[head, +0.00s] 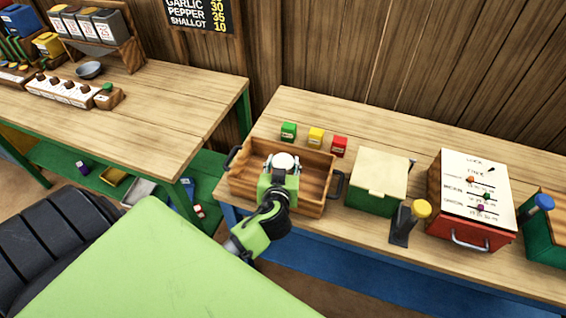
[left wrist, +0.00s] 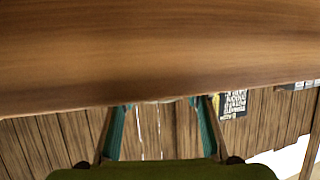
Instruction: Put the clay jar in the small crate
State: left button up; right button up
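The small crate (head: 314,207) is an open wooden box with dark handles on the table in the head view. My left gripper (head: 284,164) reaches over the crate's near wall from the front. Its fingers stand on both sides of a pale, round-topped thing, which I take as the clay jar (head: 285,161); it fills the gap between them. The jar's lower part is hidden, so I cannot tell whether it touches the crate floor. In the left wrist view a brown wooden surface (left wrist: 160,50), probably the crate's wall, covers the fingertips. My right gripper is not in view.
Another table (head: 150,115) is at left.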

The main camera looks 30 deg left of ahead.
pick_arm(q)
jog(key=o, duration=0.4)
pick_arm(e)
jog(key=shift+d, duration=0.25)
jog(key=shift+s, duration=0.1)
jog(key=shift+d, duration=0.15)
pick_arm(q)
jog(key=shift+r+p, duration=0.2)
jog(key=shift+p, duration=0.1)
jog(key=b+v, duration=0.3)
jog(key=v, duration=0.9)
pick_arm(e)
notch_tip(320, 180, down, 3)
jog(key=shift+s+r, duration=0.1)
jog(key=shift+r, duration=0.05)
pick_arm(q)
jog(key=shift+f, duration=0.1)
